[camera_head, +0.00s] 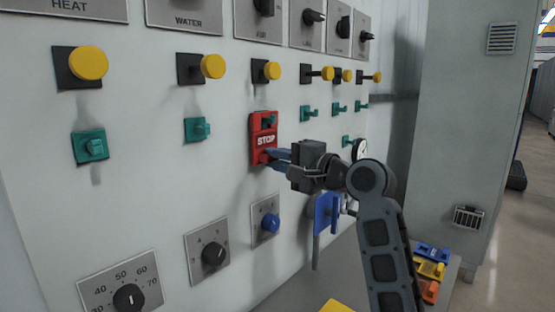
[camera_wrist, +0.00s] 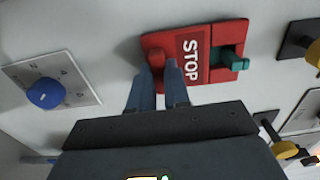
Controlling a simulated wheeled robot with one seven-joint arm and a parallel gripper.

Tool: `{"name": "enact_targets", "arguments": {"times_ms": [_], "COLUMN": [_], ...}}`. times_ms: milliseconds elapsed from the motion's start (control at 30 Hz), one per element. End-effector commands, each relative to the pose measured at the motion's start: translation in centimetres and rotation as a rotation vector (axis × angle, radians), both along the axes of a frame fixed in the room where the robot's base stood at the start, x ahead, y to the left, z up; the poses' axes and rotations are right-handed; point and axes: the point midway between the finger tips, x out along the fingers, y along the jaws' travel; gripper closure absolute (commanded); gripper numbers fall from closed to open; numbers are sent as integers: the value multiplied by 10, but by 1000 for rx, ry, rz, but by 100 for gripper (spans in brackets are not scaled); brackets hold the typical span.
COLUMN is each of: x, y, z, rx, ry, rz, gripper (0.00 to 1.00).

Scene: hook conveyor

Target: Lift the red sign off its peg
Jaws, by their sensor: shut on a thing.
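The red STOP sign (camera_head: 263,133) hangs on a green peg at the middle of the panel in the head view. In the wrist view the sign (camera_wrist: 221,39) lies close ahead, with the green peg (camera_wrist: 232,60) sticking out through its upper part. My gripper (camera_head: 271,156) reaches the sign's lower part from the right. Its blue fingers (camera_wrist: 160,71) are shut on a red raised part at the sign's lower end. The sign looks close to the panel; I cannot tell whether it touches it.
Yellow knobs (camera_head: 213,66) stick out in a row above, and bare green pegs (camera_head: 197,130) stand beside the sign. A blue knob (camera_head: 270,223) is below. A blue tag (camera_head: 326,213) hangs below my gripper. Coloured pieces (camera_head: 430,268) lie on a surface at lower right.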

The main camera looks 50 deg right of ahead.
Motion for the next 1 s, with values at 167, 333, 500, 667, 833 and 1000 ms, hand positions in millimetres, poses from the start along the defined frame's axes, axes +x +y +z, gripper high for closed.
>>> {"name": "enact_targets", "arguments": {"times_ms": [167,333,500,667,833,1000], "x": [0,0,1,1,1,1], "y": [0,0,1,1,1,1], "z": [1,4,7,11,13,12], "rx": [0,0,0,0,0,0], "ry": [0,0,0,0,0,0], "rz": [1,1,1,2,2,2], "gripper": [100,100,100,100,100,100]}}
